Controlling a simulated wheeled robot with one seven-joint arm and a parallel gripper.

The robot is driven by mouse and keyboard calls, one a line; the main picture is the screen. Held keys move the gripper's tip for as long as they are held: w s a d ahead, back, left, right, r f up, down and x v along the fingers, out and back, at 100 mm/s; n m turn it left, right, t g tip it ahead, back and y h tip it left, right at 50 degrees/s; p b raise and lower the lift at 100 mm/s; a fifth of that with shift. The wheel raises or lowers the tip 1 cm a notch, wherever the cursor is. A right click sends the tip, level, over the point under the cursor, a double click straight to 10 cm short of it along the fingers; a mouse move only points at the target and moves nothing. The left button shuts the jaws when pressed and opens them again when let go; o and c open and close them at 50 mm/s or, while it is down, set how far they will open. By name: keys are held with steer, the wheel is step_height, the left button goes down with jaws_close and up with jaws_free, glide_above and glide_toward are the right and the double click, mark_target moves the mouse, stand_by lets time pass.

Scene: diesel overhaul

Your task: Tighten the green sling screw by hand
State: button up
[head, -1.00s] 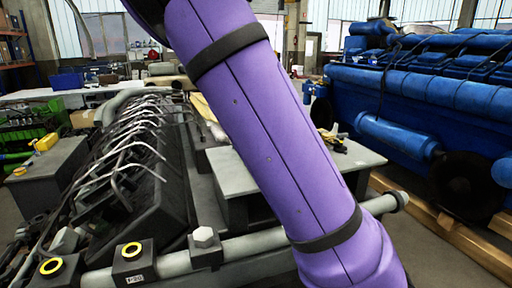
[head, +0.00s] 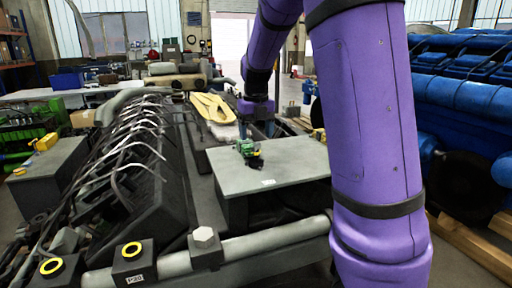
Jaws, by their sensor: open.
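A small green piece (head: 245,148), which looks like the green sling screw, sits near the far edge of a grey bench top (head: 290,163). Dark parts lie against its right side; it is too small to make out the thread or how far it is screwed in. My gripper (head: 262,133) points down just behind and to the right of the green piece. It is open, but its fingertips are small and partly hidden. I cannot tell whether it touches anything.
A yellow sling (head: 212,107) lies behind the bench on the left. A black engine block with pale pipes (head: 125,165) runs along the left. A blue engine (head: 465,85) stands at right.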

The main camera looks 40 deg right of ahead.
mark_target(256, 144)
steer(key=shift+r+n, duration=0.1)
steer(key=shift+n, duration=0.6)
steer(key=n, duration=0.4)
steer(key=shift+n, duration=0.3)
steer(key=n, duration=0.6)
steer(key=shift+n, duration=0.4)
steer(key=n, duration=0.6)
steer(key=shift+n, duration=0.4)
steer(key=n, duration=0.6)
steer(key=shift+n, duration=0.4)
steer(key=shift+f, duration=2.55)
jaws_close()
